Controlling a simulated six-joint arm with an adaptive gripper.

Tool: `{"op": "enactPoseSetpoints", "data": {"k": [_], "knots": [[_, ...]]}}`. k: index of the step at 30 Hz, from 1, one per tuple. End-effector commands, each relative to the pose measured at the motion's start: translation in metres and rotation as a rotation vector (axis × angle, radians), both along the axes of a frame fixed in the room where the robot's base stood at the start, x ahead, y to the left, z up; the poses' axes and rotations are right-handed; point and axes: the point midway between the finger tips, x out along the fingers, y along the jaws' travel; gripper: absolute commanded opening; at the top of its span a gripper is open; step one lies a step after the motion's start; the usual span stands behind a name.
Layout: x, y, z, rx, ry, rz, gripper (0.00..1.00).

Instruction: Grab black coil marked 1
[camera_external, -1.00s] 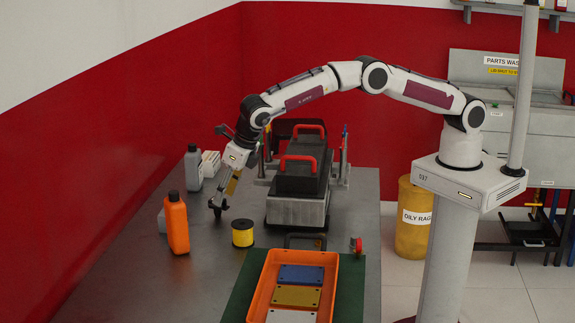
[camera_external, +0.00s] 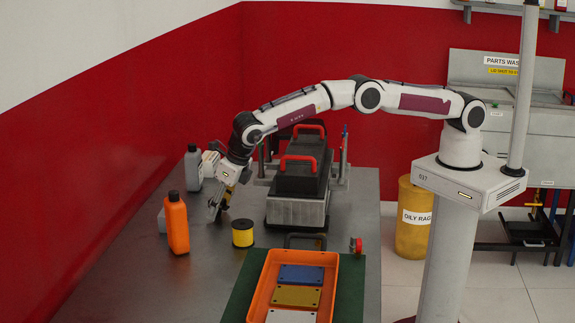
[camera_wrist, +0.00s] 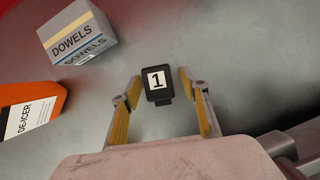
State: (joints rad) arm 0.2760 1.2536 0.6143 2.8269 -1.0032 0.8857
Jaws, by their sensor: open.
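The black coil marked 1 (camera_wrist: 157,84) shows in the wrist view as a small black block with a white label reading "1". It sits on the grey table just beyond and between the fingertips of my gripper (camera_wrist: 157,86). The two yellow-lined fingers are apart, with nothing held between them. In the external view my gripper (camera_external: 217,207) points down close to the tabletop, left of the engine block. The coil cannot be made out there.
An orange de-icer bottle (camera_external: 177,224) and a dowels box (camera_wrist: 78,38) stand to the left. A grey bottle (camera_external: 193,168) is behind. The engine block (camera_external: 297,211) with red handles stands right. An orange tray (camera_external: 263,292) lies nearer.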

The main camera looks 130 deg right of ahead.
Motion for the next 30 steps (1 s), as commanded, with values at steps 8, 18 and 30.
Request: {"op": "enactPoseSetpoints", "data": {"k": [8, 18, 30], "knots": [[0.0003, -0.0005, -0.0009, 0.000, -0.001, 0.000, 0.44], [0.0004, -0.0004, -0.0008, 0.000, -0.001, 0.000, 0.29], [0.0007, -0.0005, 0.0000, 0.000, -0.001, 0.000, 0.00]]}}
